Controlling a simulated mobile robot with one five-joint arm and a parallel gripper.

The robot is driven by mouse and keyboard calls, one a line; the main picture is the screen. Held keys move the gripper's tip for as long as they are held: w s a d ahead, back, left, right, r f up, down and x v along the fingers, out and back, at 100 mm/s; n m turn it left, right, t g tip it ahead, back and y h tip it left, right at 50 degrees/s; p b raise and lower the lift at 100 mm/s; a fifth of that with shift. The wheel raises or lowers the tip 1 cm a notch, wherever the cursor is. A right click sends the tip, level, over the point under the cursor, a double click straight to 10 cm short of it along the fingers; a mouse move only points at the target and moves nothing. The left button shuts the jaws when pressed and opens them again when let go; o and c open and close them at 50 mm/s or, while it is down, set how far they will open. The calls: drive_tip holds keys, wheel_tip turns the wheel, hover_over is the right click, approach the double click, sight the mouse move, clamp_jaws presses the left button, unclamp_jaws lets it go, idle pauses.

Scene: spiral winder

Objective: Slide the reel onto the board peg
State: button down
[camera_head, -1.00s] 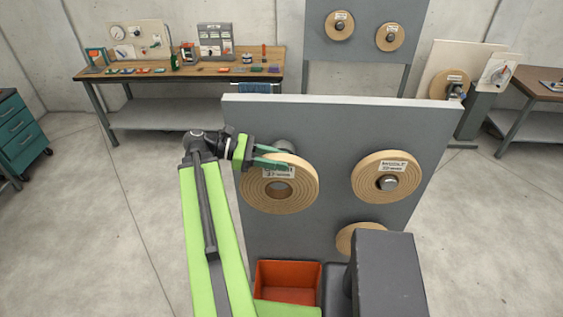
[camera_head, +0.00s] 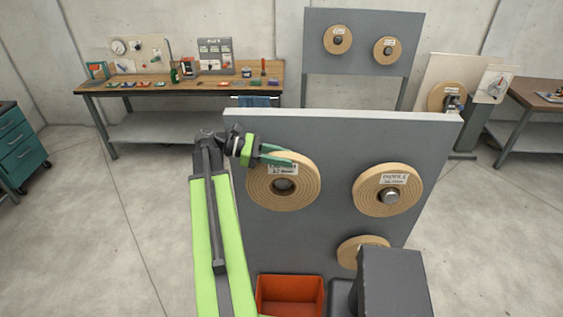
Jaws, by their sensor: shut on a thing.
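My gripper (camera_head: 277,158) is shut on the upper rim of a tan wound reel (camera_head: 302,197) with a white label. The reel is held upright in front of the upper left of the grey board (camera_head: 330,165), its face towards me. A grey round shape shows in the reel's centre hole. I cannot tell whether the board peg is inside the hole or only behind it. The rest of that peg is hidden by the reel. A second labelled reel (camera_head: 367,195) hangs on a peg (camera_head: 390,197) at the board's right.
A third reel (camera_head: 349,251) is on the board lower down, partly hidden. An orange bin (camera_head: 290,280) stands below the held reel. A workbench (camera_head: 180,88) and another board with two reels (camera_head: 364,60) stand behind. The floor at left is clear.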

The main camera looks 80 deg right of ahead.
drive_tip(key=shift+w+d, duration=0.15)
drive_tip(key=shift+d, duration=0.8)
drive_tip(key=shift+w+d, duration=0.1)
drive_tip(key=shift+d, duration=0.8)
drive_tip(key=shift+w+d+f, duration=0.1)
drive_tip(key=shift+w+f, duration=0.05)
drive_tip(key=shift+f, duration=0.05)
drive_tip(key=c, duration=0.9)
unclamp_jaws()
drive_tip(key=shift+b, duration=0.3)
